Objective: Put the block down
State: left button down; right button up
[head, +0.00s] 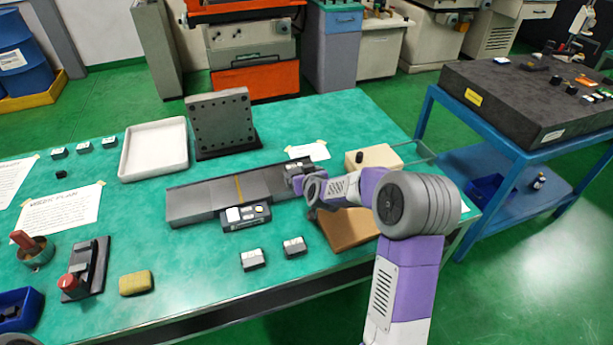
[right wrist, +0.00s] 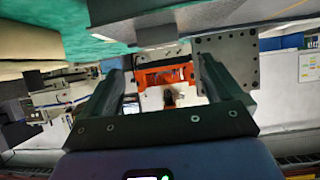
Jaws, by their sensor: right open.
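Two small grey blocks with pale tops, a left one (head: 252,260) and a right one (head: 294,247), stand on the green table in front of the long grey plate (head: 195,204). My right gripper (head: 291,172) is over the right part of that plate in the head view, and its fingertips are too small there to make out. In the right wrist view the two dark fingers (right wrist: 164,72) are wide apart with nothing held between them. I cannot tell which block the task names. My left gripper is not in view.
A dark labelled device (head: 246,217) sits against the plate's front. A white tray (head: 154,148) and an upright drilled plate (head: 220,122) stand behind. A beige box (head: 374,157) and a brown board (head: 345,232) lie near my right arm. A yellow sponge (head: 136,283) lies front left.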

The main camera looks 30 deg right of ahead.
jog(key=shift+v, duration=2.25)
jog(key=shift+p, duration=0.3)
